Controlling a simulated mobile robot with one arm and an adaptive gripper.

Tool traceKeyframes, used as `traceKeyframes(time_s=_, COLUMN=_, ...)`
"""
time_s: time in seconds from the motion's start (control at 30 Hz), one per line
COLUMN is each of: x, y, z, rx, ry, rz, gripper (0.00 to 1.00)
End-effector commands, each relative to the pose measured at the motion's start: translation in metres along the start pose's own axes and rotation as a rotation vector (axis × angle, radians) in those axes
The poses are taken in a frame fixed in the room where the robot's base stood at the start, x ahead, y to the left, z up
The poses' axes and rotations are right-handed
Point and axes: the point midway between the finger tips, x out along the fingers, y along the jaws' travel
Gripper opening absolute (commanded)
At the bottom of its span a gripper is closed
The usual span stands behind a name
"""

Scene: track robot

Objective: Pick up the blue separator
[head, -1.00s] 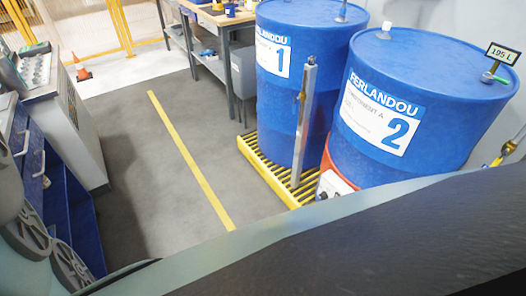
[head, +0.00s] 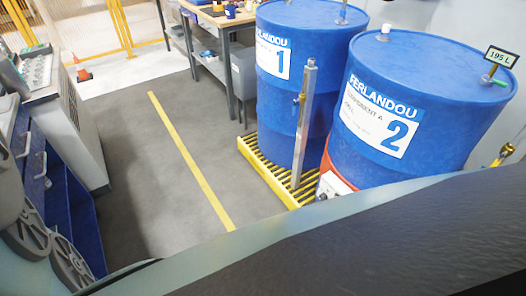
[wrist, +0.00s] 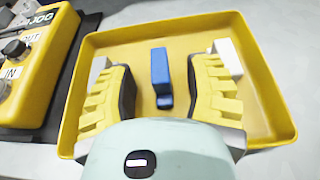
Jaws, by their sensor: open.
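The blue separator (wrist: 161,75) is a small, narrow blue block in the wrist view. It lies in a shallow yellow tray (wrist: 262,60), near the tray's middle. My gripper (wrist: 162,90) is open over the tray, with one yellow ribbed finger on each side of the separator. There is a gap between the separator and each finger, and nothing is held. How high the fingers are above the tray floor is hard to tell. The head view shows neither the separator nor my gripper.
A yellow box marked IN and OUT (wrist: 38,65) stands left of the tray. Grey floor (head: 140,200) is clear in the middle.

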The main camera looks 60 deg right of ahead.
Motion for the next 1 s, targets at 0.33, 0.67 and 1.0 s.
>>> traceKeyframes(time_s=0.33, x=-0.0003, y=-0.0023, z=-0.0005, rx=0.001, ry=0.001, rz=-0.006, gripper=0.47)
traceKeyframes(time_s=0.67, x=-0.0001, y=-0.0018, z=-0.0004, rx=0.000, ry=0.001, rz=-0.004, gripper=0.13)
traceKeyframes(time_s=1.0, x=0.0001, y=-0.0013, z=-0.0003, rx=0.000, ry=0.001, rz=-0.003, gripper=0.02)
